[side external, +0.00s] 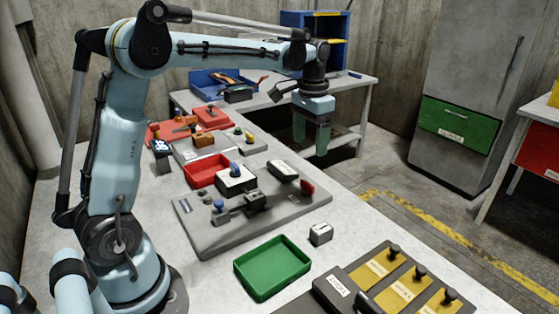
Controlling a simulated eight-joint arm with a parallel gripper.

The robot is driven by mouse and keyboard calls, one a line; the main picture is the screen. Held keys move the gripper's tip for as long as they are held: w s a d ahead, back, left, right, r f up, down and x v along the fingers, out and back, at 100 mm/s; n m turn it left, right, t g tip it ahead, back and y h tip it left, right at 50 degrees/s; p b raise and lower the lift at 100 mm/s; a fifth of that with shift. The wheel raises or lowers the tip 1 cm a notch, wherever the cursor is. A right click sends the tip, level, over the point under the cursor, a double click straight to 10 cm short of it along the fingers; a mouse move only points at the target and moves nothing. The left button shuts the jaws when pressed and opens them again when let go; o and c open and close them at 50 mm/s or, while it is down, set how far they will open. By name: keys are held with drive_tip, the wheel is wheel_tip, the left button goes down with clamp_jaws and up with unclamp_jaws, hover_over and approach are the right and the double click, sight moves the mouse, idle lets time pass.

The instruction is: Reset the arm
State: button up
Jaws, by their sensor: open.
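My arm stands at the left on the grey bench and reaches across to the right. My gripper (311,134) hangs down at its end, with greenish fingers pointing downward. It is open and holds nothing that I can see. It is raised near the far right edge of the bench, beyond the grey fixture plate (278,213). It appears apart from everything around it.
A red tray (207,171) sits behind the plate. A blue tool bin (222,84) is at the back. A grey cabinet (470,80) stands right.

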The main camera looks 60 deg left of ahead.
drive_tip(key=s+d+f+t, duration=0.2)
drive_tip(key=s+d+t, duration=0.5)
drive_tip(key=s, duration=0.8)
drive_tip(key=shift+d, duration=1.25)
